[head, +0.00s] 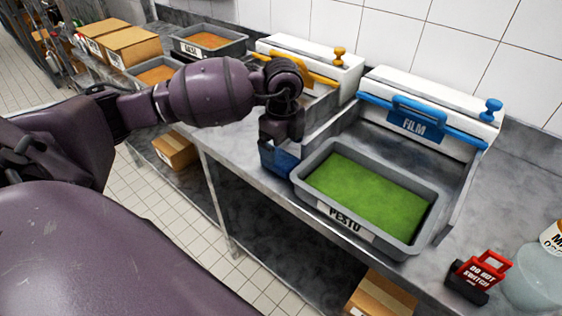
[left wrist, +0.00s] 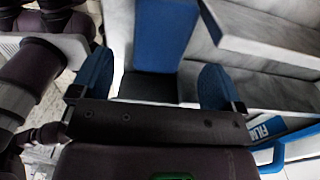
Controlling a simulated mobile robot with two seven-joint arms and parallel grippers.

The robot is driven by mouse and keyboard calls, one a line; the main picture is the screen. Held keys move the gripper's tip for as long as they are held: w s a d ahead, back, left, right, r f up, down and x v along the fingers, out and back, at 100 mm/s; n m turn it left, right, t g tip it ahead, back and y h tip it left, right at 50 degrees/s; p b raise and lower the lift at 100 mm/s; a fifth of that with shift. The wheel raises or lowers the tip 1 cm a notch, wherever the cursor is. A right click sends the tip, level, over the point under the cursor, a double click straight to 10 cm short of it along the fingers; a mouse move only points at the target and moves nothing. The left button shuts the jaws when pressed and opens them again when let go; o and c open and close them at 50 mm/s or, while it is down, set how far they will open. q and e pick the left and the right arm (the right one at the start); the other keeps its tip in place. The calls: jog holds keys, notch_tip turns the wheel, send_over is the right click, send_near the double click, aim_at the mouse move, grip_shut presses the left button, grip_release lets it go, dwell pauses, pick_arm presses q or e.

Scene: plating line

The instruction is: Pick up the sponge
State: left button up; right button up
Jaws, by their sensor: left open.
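My left gripper (head: 278,160) points down at the counter, just left of the grey pesto tray (head: 312,195). In the left wrist view my left gripper (left wrist: 157,84) is open, with its two blue fingers apart. A blue block with a dark near face, which looks like the sponge (left wrist: 166,35), lies between and beyond the fingers. I see gaps between it and both fingers. In the head view I cannot tell the sponge from the blue fingertips. My right gripper is in neither view.
The pesto tray stands in front of a white dispenser with a blue FILM bar (head: 415,122). A red DO NOT SWITCH tag (head: 484,270) and a clear container (head: 535,285) stand at the right. Another white dispenser (head: 325,65) and cardboard boxes (head: 128,47) are behind my arm.

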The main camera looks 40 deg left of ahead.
aim_at(279, 157)
pick_arm(q)
jog(key=f, duration=0.5)
jog(key=shift+a+b, duration=0.25)
jog(key=shift+b, duration=0.05)
jog(key=shift+r, duration=0.1)
jog(key=c, duration=1)
jog(key=shift+r, duration=0.1)
jog(key=shift+a+r, duration=0.15)
jog(key=shift+r, duration=0.1)
notch_tip(279, 157, up, 11)
jog(key=p, duration=0.1)
jog(key=s+a, duration=0.2)
jog(key=a, duration=0.4)
jog(key=s+a, duration=0.2)
jog(key=a, duration=0.4)
jog(key=s+a, duration=0.2)
jog(key=a, duration=0.4)
jog(key=shift+a+f, duration=0.1)
jog(key=shift+a, duration=0.25)
